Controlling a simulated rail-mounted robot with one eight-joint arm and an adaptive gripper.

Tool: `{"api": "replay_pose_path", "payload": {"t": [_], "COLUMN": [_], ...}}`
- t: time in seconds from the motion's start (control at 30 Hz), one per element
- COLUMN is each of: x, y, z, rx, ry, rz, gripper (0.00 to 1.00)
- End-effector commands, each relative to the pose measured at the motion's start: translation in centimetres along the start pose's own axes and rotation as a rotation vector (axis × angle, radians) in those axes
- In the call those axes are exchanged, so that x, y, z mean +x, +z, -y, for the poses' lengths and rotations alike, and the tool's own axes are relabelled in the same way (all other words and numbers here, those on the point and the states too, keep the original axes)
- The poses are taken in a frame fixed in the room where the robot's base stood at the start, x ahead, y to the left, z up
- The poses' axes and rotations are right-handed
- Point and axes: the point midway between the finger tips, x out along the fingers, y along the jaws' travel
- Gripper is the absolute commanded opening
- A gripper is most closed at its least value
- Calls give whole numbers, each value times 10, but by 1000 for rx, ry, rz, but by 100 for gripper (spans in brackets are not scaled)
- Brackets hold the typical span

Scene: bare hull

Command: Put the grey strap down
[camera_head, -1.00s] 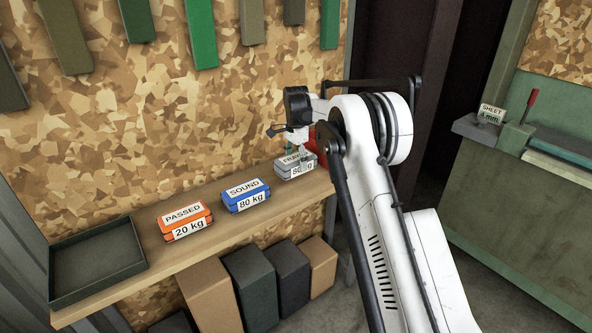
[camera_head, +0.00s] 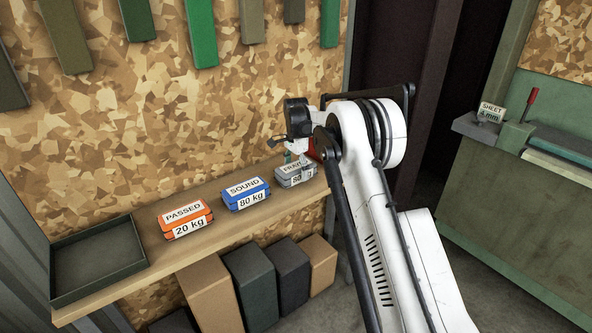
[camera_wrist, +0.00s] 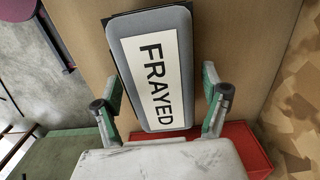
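The grey strap (camera_head: 295,174) is a grey pack labelled FRAYED, 80 kg. In the head view it is at the right end of the wooden shelf, level with the other packs and apparently on the board. In the wrist view the strap (camera_wrist: 152,70) lies between the two green-padded fingers of my gripper (camera_wrist: 163,85). A narrow gap shows beside the strap at the right finger, and the fingers look spread. In the head view my gripper (camera_head: 298,156) is right above and around the strap; its far finger is partly hidden.
A blue pack labelled SOUND (camera_head: 246,195) sits left of the strap. An orange pack labelled PASSED (camera_head: 186,219) is further left. An empty dark tray (camera_head: 98,262) is at the shelf's left end. A red container (camera_wrist: 240,140) is close by my gripper in the wrist view.

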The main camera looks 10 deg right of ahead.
Motion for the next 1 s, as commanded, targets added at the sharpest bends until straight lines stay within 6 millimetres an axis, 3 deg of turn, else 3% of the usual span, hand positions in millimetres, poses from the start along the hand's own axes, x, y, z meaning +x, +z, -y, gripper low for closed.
{"api": "replay_pose_path", "payload": {"t": [0.37, 0.8, 1.0], "x": [-12, -96, -117], "y": [0, 0, 0], "z": [0, 0, 0], "rx": [0, 0, 0], "ry": [0, 0, 0], "rz": [0, 0, 0], "gripper": [77, 77, 77]}}
